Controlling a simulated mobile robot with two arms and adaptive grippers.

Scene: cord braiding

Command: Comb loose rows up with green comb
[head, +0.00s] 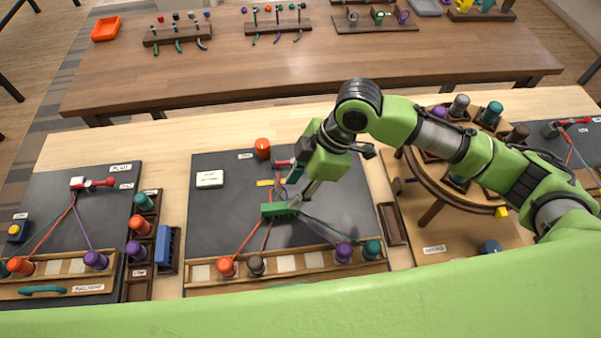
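The green comb (275,210) is over the middle of the central dark board (220,222), among the spread cords. My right gripper (299,202) reaches in from the right, tilted down, and appears shut on the comb's right end. The cords run from a red clamp (284,162) at the top, partly hidden by my gripper, down to an orange bobbin (227,267), a brown bobbin (257,265), a purple bobbin (343,252) and a teal bobbin (372,250). Whether the comb's teeth touch the cords, I cannot tell. My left gripper is out of view.
A wooden rack (290,268) holds the bobbins along the board's front. An orange jar (262,148) and a white card (210,179) are at the back. Another braiding board (95,235) is at left, a round wooden stand (440,200) at right under my arm.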

